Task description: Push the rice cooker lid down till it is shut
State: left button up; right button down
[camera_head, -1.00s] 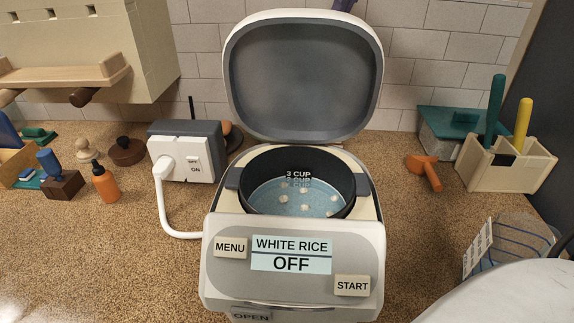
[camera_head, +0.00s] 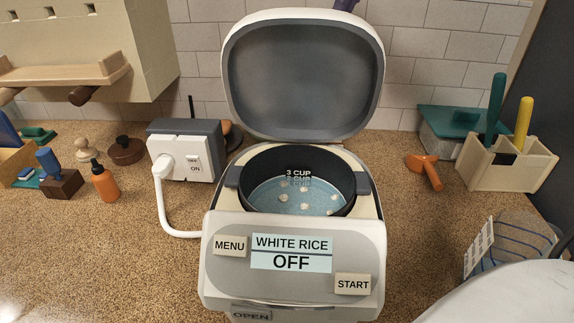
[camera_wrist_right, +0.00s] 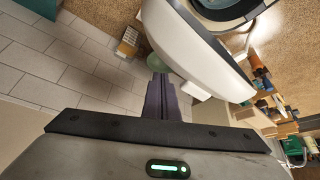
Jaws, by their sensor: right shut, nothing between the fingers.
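The rice cooker (camera_head: 218,275) stands on the counter with its lid (camera_head: 300,80) raised upright, the grey inside facing me. Its black pot (camera_head: 340,160) holds water and several white bits; the display reads WHITE RICE, OFF. A purple finger of my right gripper (camera_head: 346,5) shows at the lid's top edge, partly hidden behind it. In the right wrist view my right gripper (camera_wrist_right: 160,80) is shut and empty, beside a large white curved part of the cooker (camera_wrist_right: 195,55). I cannot tell whether they touch. My left gripper is not in view.
A switched outlet box (camera_head: 185,150) with a white plug and cord stands left of the cooker. An orange bottle (camera_head: 105,183) and wooden items are further left. An orange tool (camera_head: 424,172), a handled caddy (camera_head: 500,165) and a wire rack (camera_head: 505,245) are at right. A tiled wall (camera_head: 410,50) is behind.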

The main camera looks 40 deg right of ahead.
aim_at(349, 11)
jog(key=shift+s+a+f+b, duration=0.15)
jog(key=shift+s+a, duration=0.7)
jog(key=shift+s, duration=0.15)
jog(key=shift+s+a+f+b, duration=0.15)
jog(key=shift+s+a, duration=0.7)
jog(key=shift+s, duration=0.15)
jog(key=s+a+f+b, duration=0.7)
jog(key=s+a+f, duration=0.2)
jog(key=f, duration=0.5)
jog(key=shift+s+a+f, duration=0.15)
jog(key=shift+s+a, duration=0.15)
jog(key=shift+s, duration=0.85)
jog(key=shift+f, duration=0.1)
jog(key=shift+s+f+b, duration=0.15)
jog(key=shift+f+b, duration=0.15)
jog(key=shift+f, duration=0.1)
dwell(0.5)
